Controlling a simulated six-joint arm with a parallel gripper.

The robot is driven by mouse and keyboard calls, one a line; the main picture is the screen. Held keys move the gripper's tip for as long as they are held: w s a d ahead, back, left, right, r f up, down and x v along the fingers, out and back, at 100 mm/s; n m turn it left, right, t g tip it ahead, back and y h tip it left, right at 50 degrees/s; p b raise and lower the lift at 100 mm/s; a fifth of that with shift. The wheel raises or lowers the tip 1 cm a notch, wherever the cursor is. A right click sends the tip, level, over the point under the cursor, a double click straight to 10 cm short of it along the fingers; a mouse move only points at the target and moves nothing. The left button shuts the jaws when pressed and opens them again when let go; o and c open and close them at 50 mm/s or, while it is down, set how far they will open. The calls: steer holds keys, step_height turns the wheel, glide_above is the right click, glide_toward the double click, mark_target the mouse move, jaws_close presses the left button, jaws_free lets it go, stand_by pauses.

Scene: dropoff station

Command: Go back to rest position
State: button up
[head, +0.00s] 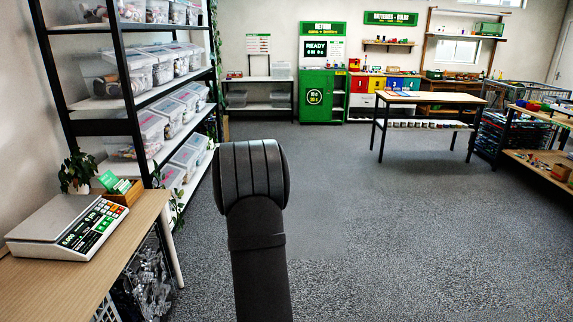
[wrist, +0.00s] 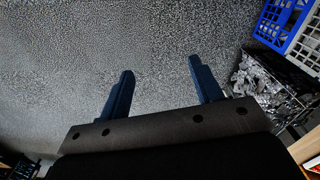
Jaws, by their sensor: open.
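My gripper (wrist: 160,80) shows in the wrist view with its two dark blue fingers spread apart. Nothing is between them; only the grey speckled floor (wrist: 120,40) shows past the fingertips. In the head view part of my dark arm rises in the middle of the picture, and the gripper itself is not visible there.
A wooden counter (head: 60,290) with a scale (head: 70,228) is at the left, beside a shelf rack of clear bins (head: 125,85). A crate of clear items (wrist: 265,85) is near the gripper's right. A table (head: 430,98) stands at the right. The middle floor is open.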

steer(key=shift+d+f+m, duration=0.15)
steer(key=shift+d+m, duration=0.15)
steer(key=shift+d, duration=0.7)
stand_by(0.8)
